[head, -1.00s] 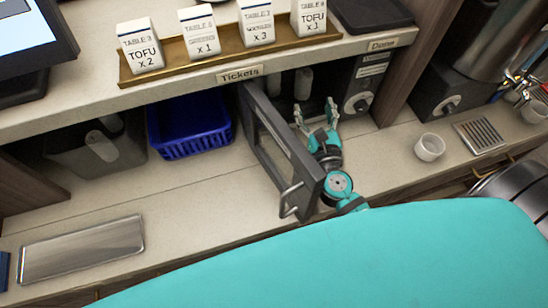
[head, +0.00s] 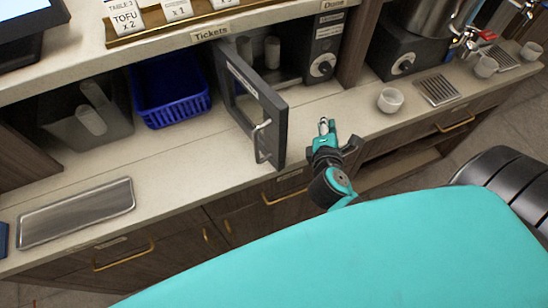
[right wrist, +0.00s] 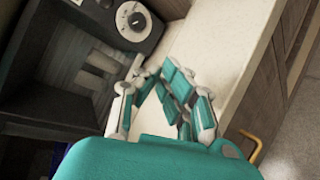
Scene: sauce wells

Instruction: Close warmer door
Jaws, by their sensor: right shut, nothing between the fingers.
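The warmer door (head: 275,118) is a grey frame with a window and a metal bar handle (head: 263,143). It stands wide open, swung out over the counter. The warmer (head: 326,42) is a dark box under the shelf, with a round silver dial; its opening shows inner parts. Its dial panel also shows in the right wrist view (right wrist: 113,18). My right gripper (head: 325,126) is shut and empty above the counter's front edge. It is right of the door, on the inner side, and apart from it. My left gripper is not in view.
A blue basket (head: 172,103) and a grey bin (head: 70,135) stand left of the door. A metal tray (head: 75,212) lies at the left. A white cup (head: 390,100) and a drip grate (head: 438,91) are to the right. The ticket shelf (head: 150,44) hangs above.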

